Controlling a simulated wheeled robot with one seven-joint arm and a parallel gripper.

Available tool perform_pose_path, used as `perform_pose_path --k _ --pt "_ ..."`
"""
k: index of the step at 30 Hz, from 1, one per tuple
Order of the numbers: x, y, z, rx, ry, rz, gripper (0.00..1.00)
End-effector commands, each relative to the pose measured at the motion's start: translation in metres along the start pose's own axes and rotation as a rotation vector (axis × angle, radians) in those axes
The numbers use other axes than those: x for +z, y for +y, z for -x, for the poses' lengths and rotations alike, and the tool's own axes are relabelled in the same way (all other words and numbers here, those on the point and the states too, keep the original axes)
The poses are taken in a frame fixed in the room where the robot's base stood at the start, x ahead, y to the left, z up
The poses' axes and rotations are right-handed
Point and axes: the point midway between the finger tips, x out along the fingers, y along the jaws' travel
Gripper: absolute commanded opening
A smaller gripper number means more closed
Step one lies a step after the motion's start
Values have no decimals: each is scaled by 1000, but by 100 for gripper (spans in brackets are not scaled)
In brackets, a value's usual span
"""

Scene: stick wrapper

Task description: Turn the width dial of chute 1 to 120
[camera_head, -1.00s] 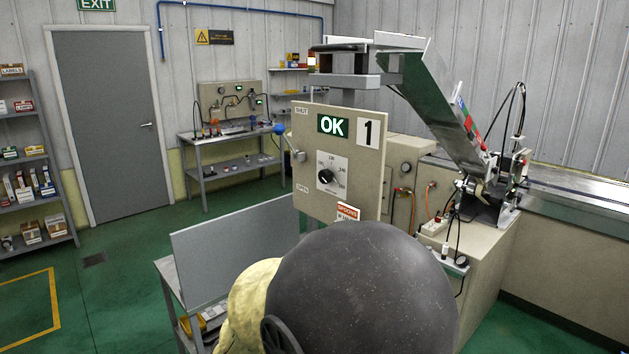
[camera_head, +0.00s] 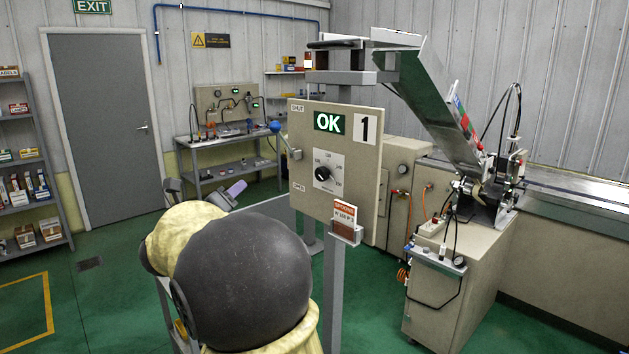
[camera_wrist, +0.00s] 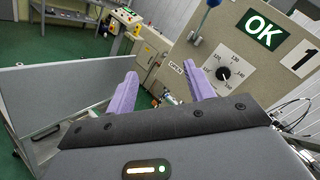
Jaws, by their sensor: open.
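The width dial (camera_head: 322,173) is a round black knob on a white scale plate, on the beige panel (camera_head: 370,195) marked "1" with a green "OK" display. In the wrist view the dial (camera_wrist: 223,74) sits above and right of my gripper (camera_wrist: 160,88). My gripper has two purple fingers spread apart with nothing between them, and the panel stands beyond them. In the head view my gripper (camera_head: 227,192) shows partly behind my arm, left of the panel and apart from it.
A lever with a blue ball (camera_head: 275,127) sticks out at the panel's left edge. A card holder with an orange-headed card (camera_head: 345,212) hangs at its lower right. The sloped metal chute (camera_head: 437,100) rises behind.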

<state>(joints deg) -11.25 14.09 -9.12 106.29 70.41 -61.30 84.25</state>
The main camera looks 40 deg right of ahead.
Motion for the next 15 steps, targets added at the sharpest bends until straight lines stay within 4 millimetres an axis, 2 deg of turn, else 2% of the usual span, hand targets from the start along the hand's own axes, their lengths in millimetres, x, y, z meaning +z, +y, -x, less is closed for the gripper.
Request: perform_pose_path --k 3,6,10,15 --pt "-8 -30 0 -217 120 -329 53" --pt "-19 -48 9 -375 193 -541 53" --pt "-28 -58 19 -497 240 -685 53" --pt "-30 -61 22 -524 251 -715 53"
